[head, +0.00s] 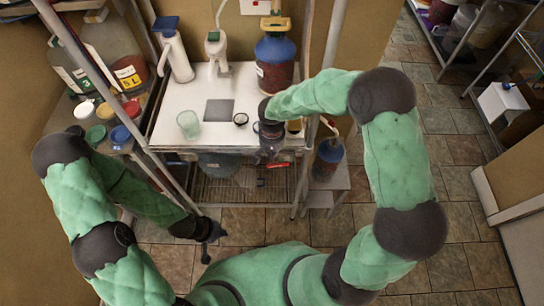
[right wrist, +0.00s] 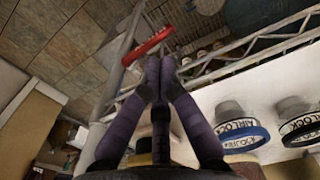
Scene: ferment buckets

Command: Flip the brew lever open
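A red bar (right wrist: 147,46), likely the brew lever, shows in the right wrist view at the metal rail, just beyond my right fingertips. In the head view a small red piece (head: 279,166) shows below the table's front edge. My right gripper (right wrist: 159,62) has its fingers drawn together, with nothing visible between them; its tips look close to the red bar, but contact cannot be told. In the head view my right gripper (head: 270,155) points down at the table's front edge. My left gripper (head: 212,246) hangs low in front of the rack, fingers apart and empty.
The white table (head: 180,128) holds a green-tinted cup (head: 189,124), a blue-topped container (head: 275,58) and white dispensers (head: 174,52). Large jugs (head: 119,57) and lids stand left. A blue container (head: 327,158) stands low right. The tiled floor at right is clear.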

